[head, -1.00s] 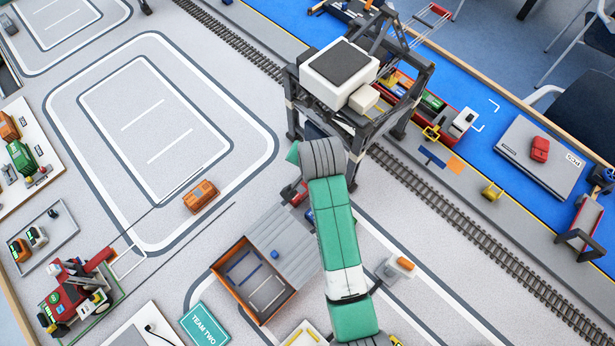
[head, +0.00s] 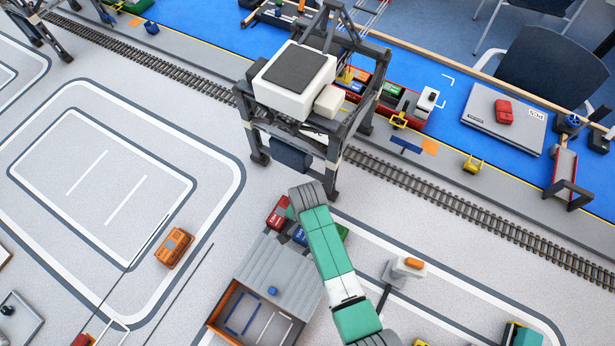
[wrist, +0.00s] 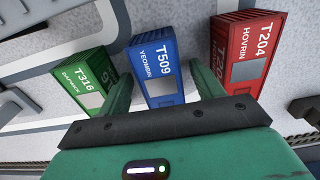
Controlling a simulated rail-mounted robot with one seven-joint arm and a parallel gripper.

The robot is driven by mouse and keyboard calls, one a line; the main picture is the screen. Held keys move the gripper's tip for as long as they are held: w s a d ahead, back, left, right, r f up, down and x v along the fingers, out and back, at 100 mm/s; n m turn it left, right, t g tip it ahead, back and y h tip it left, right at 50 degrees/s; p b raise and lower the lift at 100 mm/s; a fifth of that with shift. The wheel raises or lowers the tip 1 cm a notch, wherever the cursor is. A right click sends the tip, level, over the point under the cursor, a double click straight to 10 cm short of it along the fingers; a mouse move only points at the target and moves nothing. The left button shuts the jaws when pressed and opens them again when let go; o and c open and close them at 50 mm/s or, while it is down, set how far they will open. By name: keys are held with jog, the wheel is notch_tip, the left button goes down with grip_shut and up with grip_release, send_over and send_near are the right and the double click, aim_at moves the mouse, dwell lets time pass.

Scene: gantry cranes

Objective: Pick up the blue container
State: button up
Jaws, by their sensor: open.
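The blue container (wrist: 155,68), marked T509, stands between a green container (wrist: 87,88) marked T316 on the left and a red container (wrist: 243,55) marked T204 on the right in the wrist view. My gripper (wrist: 161,76) is open, with its green fingers spread to either side of the blue container's near end. I cannot tell how far the fingertips are above it. In the head view, the blue container (head: 300,237) is partly hidden beside my arm, with the red container (head: 279,212) to its upper left. My fingers are hidden there.
A gantry crane (head: 310,100) stands over the rail track (head: 440,190) behind the containers. An open-fronted grey-roofed shed (head: 262,268) is close below them. An orange vehicle (head: 174,247) is on the left. The marked floor at left is mostly clear.

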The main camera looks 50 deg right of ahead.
jog(key=shift+f, duration=0.4)
jog(key=c, duration=1.1)
notch_tip(320, 180, up, 10)
jog(key=shift+r+p, duration=0.1)
jog(key=shift+p, duration=1.15)
